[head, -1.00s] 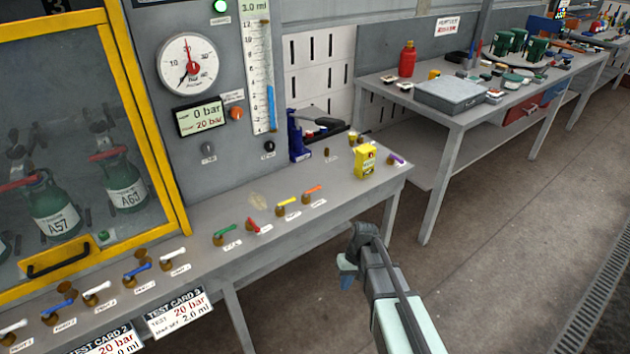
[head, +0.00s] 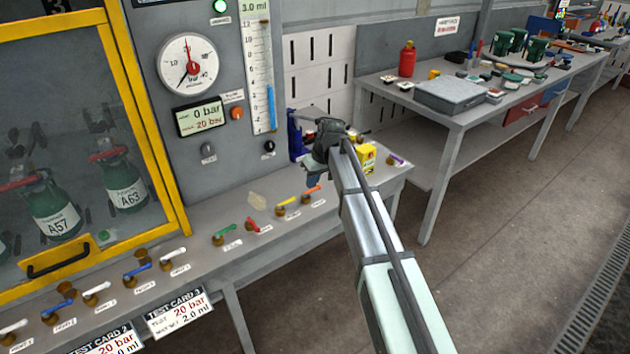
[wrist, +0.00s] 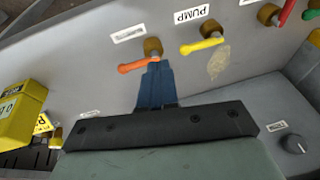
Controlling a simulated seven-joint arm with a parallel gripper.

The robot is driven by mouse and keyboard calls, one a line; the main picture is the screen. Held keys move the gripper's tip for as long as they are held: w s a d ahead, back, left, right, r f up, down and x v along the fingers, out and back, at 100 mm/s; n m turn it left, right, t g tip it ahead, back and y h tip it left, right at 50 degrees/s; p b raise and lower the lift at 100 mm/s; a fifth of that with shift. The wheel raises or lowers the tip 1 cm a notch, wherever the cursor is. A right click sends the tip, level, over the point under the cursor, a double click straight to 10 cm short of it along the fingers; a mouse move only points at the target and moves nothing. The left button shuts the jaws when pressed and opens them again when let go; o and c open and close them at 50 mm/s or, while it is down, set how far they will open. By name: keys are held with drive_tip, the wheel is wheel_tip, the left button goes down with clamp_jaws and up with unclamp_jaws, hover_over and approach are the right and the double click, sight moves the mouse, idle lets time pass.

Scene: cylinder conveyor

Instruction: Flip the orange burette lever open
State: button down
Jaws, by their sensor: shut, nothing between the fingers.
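The orange lever (head: 311,189) sits on a brass valve body on the grey bench top, at the right end of a row of coloured levers. In the wrist view the orange lever (wrist: 138,67) points left from its brass valve (wrist: 152,46). My gripper (wrist: 155,66) has blue fingers closed together and empty. Its fingertips appear right at the orange lever, just below the valve in the wrist view; I cannot tell whether they touch. In the head view my gripper (head: 313,180) is above the orange lever, partly hidden by the wrist.
A yellow lever (wrist: 212,43) is beside the orange one, with red and green levers further along. The panel with a pressure gauge (head: 188,62) rises behind.

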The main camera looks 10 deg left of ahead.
sight(312, 191)
drive_tip(key=w+r+t, duration=0.1)
drive_tip(key=w+r, duration=0.4)
drive_tip(key=w, duration=0.2)
drive_tip(key=shift+w+a+n+t+h, duration=0.2)
drive_tip(key=shift+a+n+t+h, duration=0.1)
drive_tip(key=shift+n, duration=0.1)
drive_tip(key=shift+f, duration=0.1)
drive_tip(key=x, duration=0.9)
drive_tip(key=shift+w+a+f, duration=0.1)
drive_tip(key=shift+f, duration=0.15)
drive_tip(key=shift+s+d+f, duration=0.35)
drive_tip(key=shift+s+d, duration=0.45)
drive_tip(key=shift+s+d+f, duration=0.2)
drive_tip(key=shift+s+d, duration=0.4)
